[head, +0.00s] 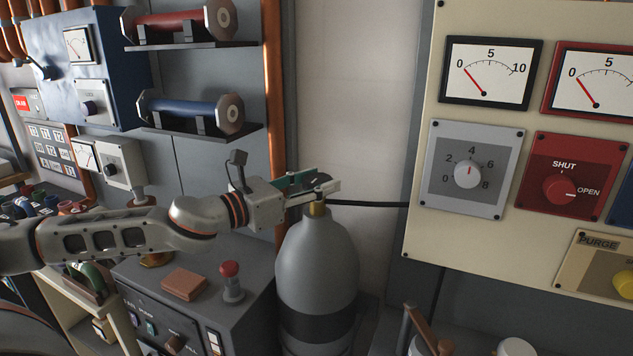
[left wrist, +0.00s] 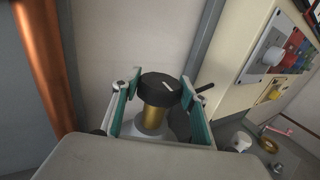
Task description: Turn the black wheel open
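The black wheel (left wrist: 160,86) has a white mark on its top and sits on a brass valve (left wrist: 154,118). The valve tops a grey gas cylinder (head: 317,260) with a dark band, standing upright. In the head view the wheel is mostly hidden behind my left gripper (head: 318,187), which reaches in from the left at valve height. In the left wrist view the two green-sided fingers of my left gripper (left wrist: 160,90) stand on either side of the wheel, close to it. They look open, with no clear contact. My right gripper is not in view.
A black hose (head: 370,204) runs right from the valve. A cream panel (head: 425,232) with gauges and knobs stands at the right. A copper pipe (head: 273,100) rises behind my gripper.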

